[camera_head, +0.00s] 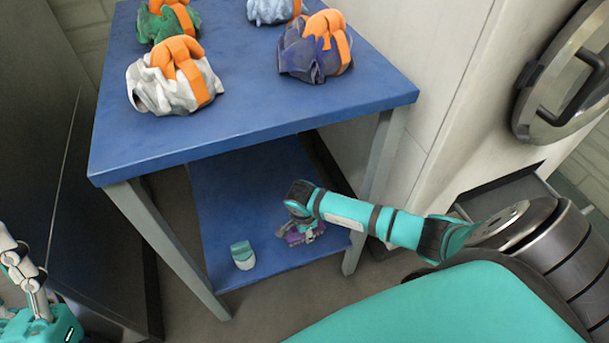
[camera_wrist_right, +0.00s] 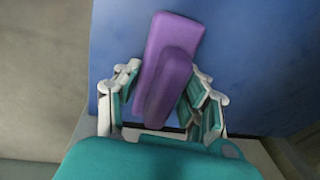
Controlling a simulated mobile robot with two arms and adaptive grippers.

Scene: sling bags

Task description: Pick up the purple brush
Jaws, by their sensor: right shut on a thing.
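The purple brush (camera_wrist_right: 168,72) lies between the fingers of my right gripper (camera_wrist_right: 160,98) in the right wrist view, and the gripper is shut on it. In the head view, my right gripper (camera_head: 304,231) is low over the blue lower shelf, with a bit of the purple brush (camera_head: 292,238) showing beside it. The rest of the brush is hidden there by the gripper and wrist. I cannot tell whether the brush touches the shelf. Part of my left gripper (camera_head: 28,280) shows at the left edge, away from the table; its fingertips are not clear.
The blue lower shelf (camera_head: 232,205) also holds a teal and white object (camera_head: 243,256) left of the brush. The blue tabletop (camera_head: 245,95) above carries several bags with orange straps. Grey table legs (camera_head: 377,190) stand close to my right arm. A white cabinet (camera_head: 440,60) is at right.

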